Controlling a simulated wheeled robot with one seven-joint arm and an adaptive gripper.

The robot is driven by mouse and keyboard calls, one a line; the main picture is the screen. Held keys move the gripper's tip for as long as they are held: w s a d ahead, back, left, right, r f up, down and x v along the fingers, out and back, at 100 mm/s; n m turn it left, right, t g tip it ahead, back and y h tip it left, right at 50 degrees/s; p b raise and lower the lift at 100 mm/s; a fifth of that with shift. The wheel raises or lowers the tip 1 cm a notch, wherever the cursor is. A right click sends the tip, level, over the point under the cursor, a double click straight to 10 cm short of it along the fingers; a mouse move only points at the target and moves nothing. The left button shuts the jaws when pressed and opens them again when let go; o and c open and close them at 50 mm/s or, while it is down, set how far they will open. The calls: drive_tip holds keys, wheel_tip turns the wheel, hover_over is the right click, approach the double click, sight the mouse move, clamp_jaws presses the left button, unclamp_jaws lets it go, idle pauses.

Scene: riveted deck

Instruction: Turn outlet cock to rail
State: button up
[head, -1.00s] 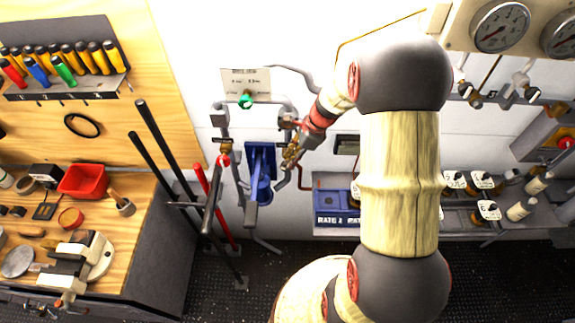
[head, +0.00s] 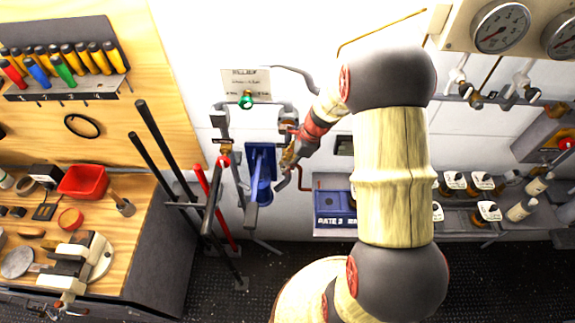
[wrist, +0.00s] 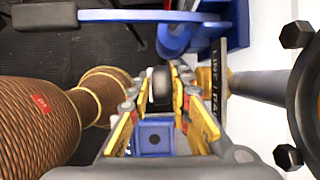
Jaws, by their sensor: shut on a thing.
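My gripper (head: 289,160) is at the right-hand valve of the pipework on the white wall, just right of the blue hand pump (head: 262,170). In the wrist view my gripper (wrist: 160,82) has its yellow fingers on either side of a dark grey handle end (wrist: 160,90), shut on it. I take this to be the outlet cock's handle. The cock's body (head: 287,124) shows partly beside my wrist in the head view. A label plate reading "LINE / RA…" (wrist: 216,75) is right of the fingers. My wrist hides much of the cock.
A second valve with a red part (head: 224,161) is left of the pump, and a green knob (head: 246,101) is above. Dark bars (head: 165,150) lean at the left bench. A blue bin (head: 335,222) stands right. Gauges (head: 501,27) hang upper right.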

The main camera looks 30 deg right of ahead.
clamp_jaws()
drive_tip(key=shift+r+p, duration=0.1)
drive_tip(key=shift+p, duration=0.5)
drive_tip(key=shift+a+r+p, duration=0.1)
drive_tip(key=shift+p, duration=0.55)
drive_tip(key=shift+g+h+p, duration=0.4)
drive_tip(key=shift+h+p, duration=0.1)
drive_tip(key=shift+p, duration=0.6)
drive_tip(key=g+h+p, duration=0.1)
drive_tip(key=p, duration=0.5)
drive_tip(key=shift+a+h, duration=0.15)
drive_tip(key=shift+h, duration=0.25)
drive_tip(key=shift+p, duration=1.1)
drive_tip(key=shift+f+g+h, duration=0.2)
drive_tip(key=shift+g+h, duration=0.1)
drive_tip(key=shift+w+f+p, duration=0.1)
drive_tip(key=shift+p, duration=0.2)
